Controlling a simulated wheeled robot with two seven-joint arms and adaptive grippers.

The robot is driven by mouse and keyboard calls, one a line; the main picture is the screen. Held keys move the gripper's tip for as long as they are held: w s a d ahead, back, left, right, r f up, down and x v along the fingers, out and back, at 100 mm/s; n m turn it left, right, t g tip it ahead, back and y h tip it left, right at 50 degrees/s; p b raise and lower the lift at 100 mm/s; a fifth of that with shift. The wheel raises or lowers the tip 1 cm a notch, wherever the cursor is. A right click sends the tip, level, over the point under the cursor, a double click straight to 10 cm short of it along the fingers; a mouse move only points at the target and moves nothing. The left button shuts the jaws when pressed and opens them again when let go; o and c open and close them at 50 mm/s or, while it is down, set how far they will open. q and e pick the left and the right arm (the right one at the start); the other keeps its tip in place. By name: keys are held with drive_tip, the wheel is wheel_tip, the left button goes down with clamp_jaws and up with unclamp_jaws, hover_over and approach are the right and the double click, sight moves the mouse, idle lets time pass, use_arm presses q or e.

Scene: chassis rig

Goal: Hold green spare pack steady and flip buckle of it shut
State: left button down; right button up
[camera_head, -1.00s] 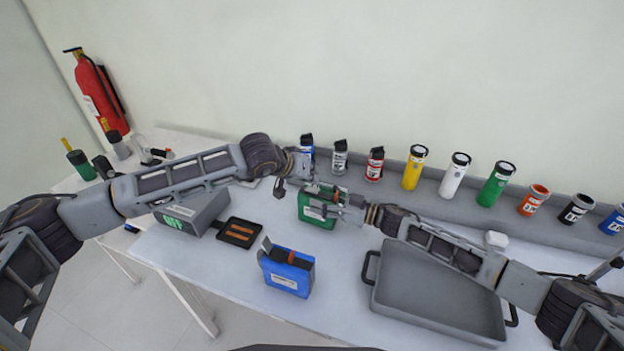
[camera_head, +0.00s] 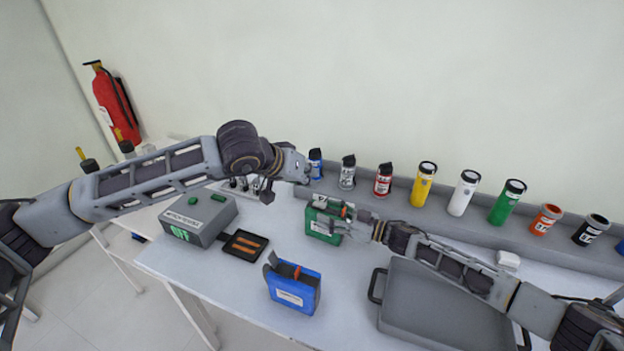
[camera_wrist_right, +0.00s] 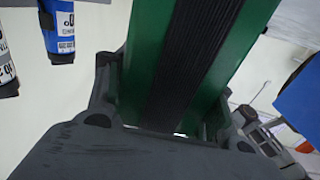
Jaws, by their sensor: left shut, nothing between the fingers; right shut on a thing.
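The green spare pack (camera_head: 322,226) stands upright on the white table, below the row of cans in the head view. My right gripper (camera_head: 347,229) comes from the right and is shut on it. In the right wrist view the pack's green sides (camera_wrist_right: 142,60) and dark ribbed middle fill the space between the fingers. A grey buckle part (camera_head: 321,201) shows at the pack's top left; its exact angle is too small to tell. My left gripper (camera_head: 268,189) is shut and empty, up and to the left of the pack, apart from it.
A blue pack (camera_head: 292,289) with a raised grey flap stands in front. A grey box (camera_head: 199,217) and a black tray (camera_head: 244,257) are at left; a large grey tray (camera_head: 425,325) is at right. Several cans (camera_head: 423,185) line the back ledge.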

idle(0.4)
drive_tip(key=o, duration=1.7)
drive_tip(key=shift+c, duration=0.2)
drive_tip(key=shift+d, duration=0.15)
drive_tip(key=shift+v, duration=5.85)
wheel_tip(320, 180, up, 9)
drive_tip(key=p, duration=0.9)
drive_tip(key=shift+r+p, duration=0.55)
drive_tip(key=shift+p, duration=0.05)
